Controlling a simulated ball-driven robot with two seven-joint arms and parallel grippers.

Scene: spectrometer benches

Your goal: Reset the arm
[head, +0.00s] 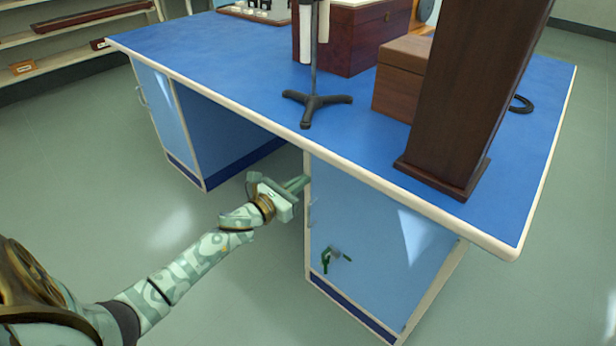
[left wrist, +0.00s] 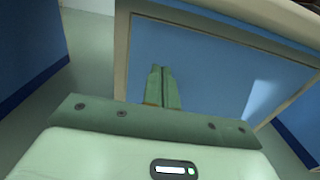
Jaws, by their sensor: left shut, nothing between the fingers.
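My left arm (head: 190,268) reaches in from the lower left in the head view, stretched toward the blue bench. My left gripper (head: 301,183) is shut and empty, just at the left edge of the bench's right-hand cabinet and below the bench top. In the left wrist view its closed fingers (left wrist: 162,88) stand in front of the blue cabinet face (left wrist: 215,75). I cannot tell whether the fingertips touch the cabinet. My right gripper is not in view.
The blue bench top (head: 230,75) carries a black tripod stand (head: 309,101), wooden boxes (head: 403,80) and a tall dark wooden column (head: 468,90). Open floor (head: 90,160) lies left of the bench. Shelves stand behind.

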